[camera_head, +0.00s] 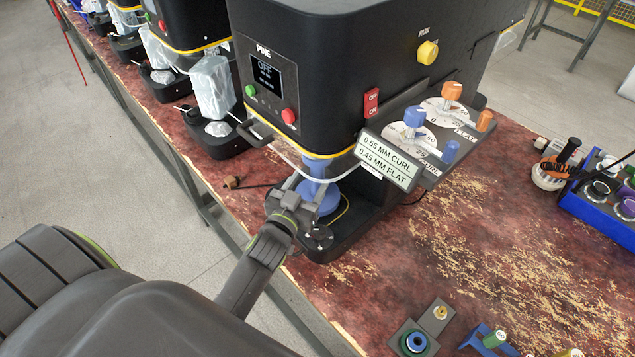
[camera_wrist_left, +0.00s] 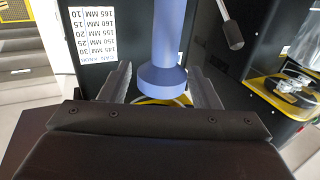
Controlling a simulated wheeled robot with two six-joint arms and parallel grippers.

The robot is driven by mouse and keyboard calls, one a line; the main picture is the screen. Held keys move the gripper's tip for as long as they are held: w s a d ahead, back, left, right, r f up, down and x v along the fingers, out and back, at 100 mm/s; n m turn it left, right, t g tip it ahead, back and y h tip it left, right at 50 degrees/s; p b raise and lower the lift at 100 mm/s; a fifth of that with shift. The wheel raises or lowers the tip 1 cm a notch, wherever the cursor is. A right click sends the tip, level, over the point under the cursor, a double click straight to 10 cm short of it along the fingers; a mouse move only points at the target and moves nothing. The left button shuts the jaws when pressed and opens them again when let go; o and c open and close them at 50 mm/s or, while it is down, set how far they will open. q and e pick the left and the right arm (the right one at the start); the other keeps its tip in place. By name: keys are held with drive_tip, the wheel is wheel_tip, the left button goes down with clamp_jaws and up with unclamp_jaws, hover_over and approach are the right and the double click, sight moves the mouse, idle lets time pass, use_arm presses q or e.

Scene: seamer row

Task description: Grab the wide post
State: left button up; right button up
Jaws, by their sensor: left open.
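A blue post (camera_head: 318,190) with a wide round end stands under the head of the nearest black seamer (camera_head: 290,110). My left gripper (camera_head: 308,187) reaches in at the seamer's front. In the left wrist view, the post (camera_wrist_left: 168,40) widens to a round disc (camera_wrist_left: 162,82), which shows between the two spread fingers of the left gripper (camera_wrist_left: 162,88). The gripper is open, with a gap visible on either side of the post. Whether a finger touches it I cannot tell. The right gripper is not in view.
A black base (camera_head: 345,238) lies under the post, and a white cable (camera_head: 325,175) hangs in front. A label plate (camera_head: 385,163) and dials (camera_head: 415,130) stick out at the right. A green-ringed fixture (camera_head: 413,342) sits at the table's front. A blue bin (camera_head: 600,205) stands right.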

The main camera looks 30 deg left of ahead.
use_arm(q)
drive_tip(key=w+a, duration=0.1)
drive_tip(key=w, duration=0.7)
drive_tip(key=shift+w+b, duration=0.25)
drive_tip(key=shift+b, duration=0.05)
drive_tip(key=shift+s+a+r, duration=0.1)
drive_tip(key=shift+c, duration=0.9)
clamp_jaws()
